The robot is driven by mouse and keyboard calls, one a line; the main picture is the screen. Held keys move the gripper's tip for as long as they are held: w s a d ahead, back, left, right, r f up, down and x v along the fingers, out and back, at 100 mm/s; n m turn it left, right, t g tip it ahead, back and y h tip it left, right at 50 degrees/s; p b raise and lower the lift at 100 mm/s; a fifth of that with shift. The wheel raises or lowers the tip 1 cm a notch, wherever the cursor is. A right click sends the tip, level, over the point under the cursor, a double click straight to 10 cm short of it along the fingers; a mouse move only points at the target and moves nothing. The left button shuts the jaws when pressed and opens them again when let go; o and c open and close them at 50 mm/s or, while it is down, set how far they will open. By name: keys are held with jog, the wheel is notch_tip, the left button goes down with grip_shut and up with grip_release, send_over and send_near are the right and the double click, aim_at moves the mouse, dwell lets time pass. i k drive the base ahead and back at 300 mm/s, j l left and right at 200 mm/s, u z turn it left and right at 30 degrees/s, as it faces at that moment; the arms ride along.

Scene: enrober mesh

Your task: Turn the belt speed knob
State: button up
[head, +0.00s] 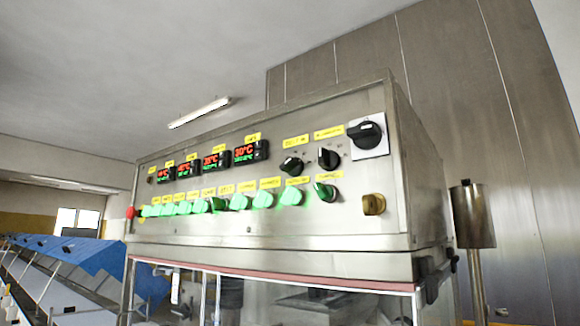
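The control panel (290,228) is the sloping metal front of a cabinet, seen from below and to one side. Two small black knobs with scale dots sit at its upper right: a left knob (291,165) under a yellow label (296,141), and a right knob (328,158) under another yellow label (328,132). The left label seems to begin with "BELT", but the print is too blurred to be sure which is the belt speed knob. My gripper is not in view, and nothing is seen touching the knobs.
A large black rotary switch (366,134) on a white plate is right of the knobs. Lit displays (250,151) are at left. A metal cylinder on a post (472,215) stands right.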

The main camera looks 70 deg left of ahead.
aim_at(294, 167)
jog(key=k+u, duration=0.35)
jog(key=k+j+u, duration=0.15)
jog(key=u, duration=0.2)
jog(key=k+j+u, duration=0.2)
jog(key=u, duration=0.15)
